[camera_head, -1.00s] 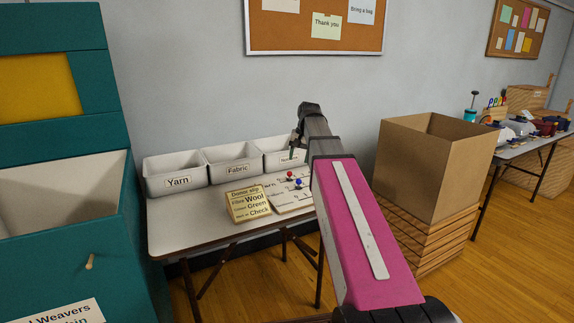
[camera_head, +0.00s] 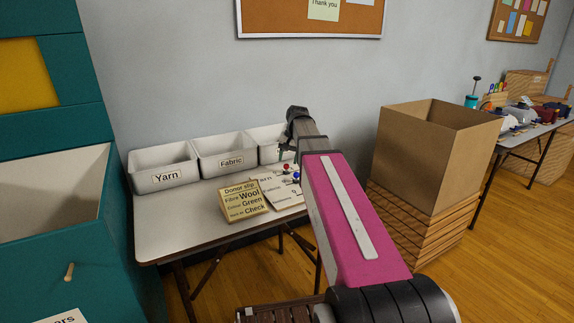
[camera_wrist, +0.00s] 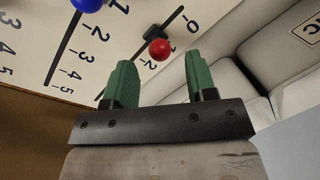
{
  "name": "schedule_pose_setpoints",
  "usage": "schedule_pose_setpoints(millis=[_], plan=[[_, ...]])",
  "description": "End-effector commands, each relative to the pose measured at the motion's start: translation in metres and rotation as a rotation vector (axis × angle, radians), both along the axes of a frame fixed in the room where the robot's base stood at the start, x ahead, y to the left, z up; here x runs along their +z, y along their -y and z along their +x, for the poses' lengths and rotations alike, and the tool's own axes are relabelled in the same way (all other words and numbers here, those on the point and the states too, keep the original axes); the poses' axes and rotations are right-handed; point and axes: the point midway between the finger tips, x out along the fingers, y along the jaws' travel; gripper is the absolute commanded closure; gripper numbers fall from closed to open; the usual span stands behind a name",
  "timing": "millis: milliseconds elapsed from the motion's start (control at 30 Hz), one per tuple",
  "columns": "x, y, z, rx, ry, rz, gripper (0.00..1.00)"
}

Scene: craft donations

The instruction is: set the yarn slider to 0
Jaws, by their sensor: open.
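A pale slider board (camera_head: 285,196) lies on the table, partly hidden by my arm in the head view. It also fills the upper left of the wrist view (camera_wrist: 120,42). A red knob (camera_wrist: 159,49) sits on one numbered slot, just below the 0 and above the 2. A blue knob (camera_wrist: 88,4) sits on a neighbouring slot, near the 1, cut by the frame edge.
White bins labelled Yarn (camera_head: 165,178) and Fabric (camera_head: 231,161), and a third, line the table's back. A donor slip (camera_head: 243,200) reading Wool, Green, Check stands left of the board. A cardboard box (camera_head: 430,160) is to the right, a teal donation unit (camera_head: 95,260) to the left.

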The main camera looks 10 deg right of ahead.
Motion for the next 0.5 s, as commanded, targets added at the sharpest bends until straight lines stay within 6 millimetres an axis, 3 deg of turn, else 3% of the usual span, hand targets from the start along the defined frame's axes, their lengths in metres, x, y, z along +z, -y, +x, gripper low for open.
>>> schedule_pose_setpoints(millis=[200,500], plan=[[-0.023,-0.004,0.001,0.0,-0.001,0.0,0.49],[-0.03,-0.006,0.002,0.0,0.002,-0.001,0.49]])
